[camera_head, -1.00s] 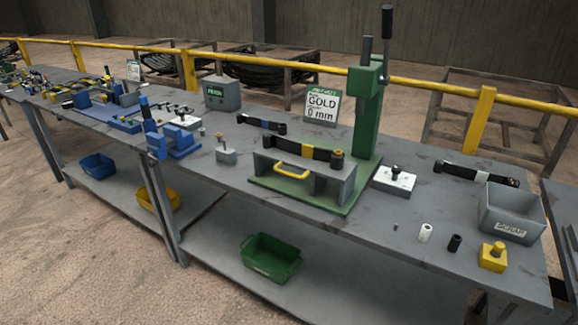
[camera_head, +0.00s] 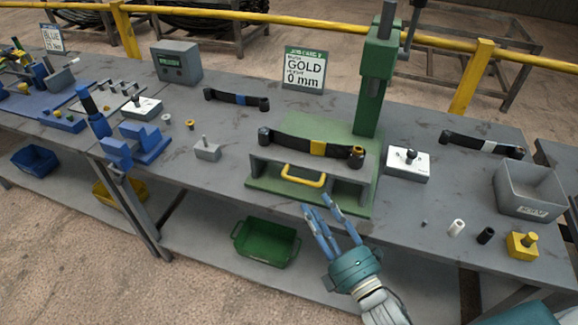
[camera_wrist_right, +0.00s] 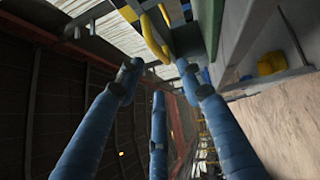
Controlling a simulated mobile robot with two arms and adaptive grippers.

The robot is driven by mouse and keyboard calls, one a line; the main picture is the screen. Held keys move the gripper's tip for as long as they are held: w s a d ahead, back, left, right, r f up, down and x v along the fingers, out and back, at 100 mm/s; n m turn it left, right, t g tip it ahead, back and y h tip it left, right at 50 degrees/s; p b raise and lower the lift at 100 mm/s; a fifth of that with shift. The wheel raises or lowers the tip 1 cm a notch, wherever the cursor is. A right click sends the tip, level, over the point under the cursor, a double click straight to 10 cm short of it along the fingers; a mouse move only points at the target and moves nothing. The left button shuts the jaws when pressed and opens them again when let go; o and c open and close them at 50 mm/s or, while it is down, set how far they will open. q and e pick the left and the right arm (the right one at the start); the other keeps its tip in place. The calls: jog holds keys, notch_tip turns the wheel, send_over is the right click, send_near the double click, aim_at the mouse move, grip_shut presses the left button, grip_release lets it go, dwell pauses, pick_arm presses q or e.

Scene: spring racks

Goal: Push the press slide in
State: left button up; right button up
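The press slide (camera_head: 262,170) is a grey carriage with a yellow handle (camera_head: 303,176) on its front. It sits on the green base of the press (camera_head: 379,70), forward of the upright column. A black leaf spring (camera_head: 290,144) with a gold band lies across its top. My right gripper (camera_head: 322,208) is in front of the bench edge, below and slightly right of the handle. Its blue fingers are spread and empty, apart from the handle. In the right wrist view the handle (camera_wrist_right: 154,38) shows beyond the fingertips. My left gripper is not in view.
A sign (camera_head: 304,68) reading GOLD 0 mm stands behind the slide. A white block (camera_head: 408,164), small cylinders, a yellow block (camera_head: 522,244) and a grey bin (camera_head: 530,190) are to the right. A blue fixture (camera_head: 140,142) is to the left. A green bin (camera_head: 266,242) sits below.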

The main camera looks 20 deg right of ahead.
aim_at(301, 182)
jog(key=p+x, duration=0.2)
jog(key=x, duration=0.7)
jog(key=shift+d+r, duration=0.1)
jog(key=shift+r, duration=0.05)
jog(key=shift+w+p, duration=0.3)
jog(key=shift+w, duration=0.2)
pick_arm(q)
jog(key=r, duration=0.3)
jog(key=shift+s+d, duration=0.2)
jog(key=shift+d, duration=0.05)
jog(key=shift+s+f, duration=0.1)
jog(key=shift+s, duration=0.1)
pick_arm(e)
grip_shut()
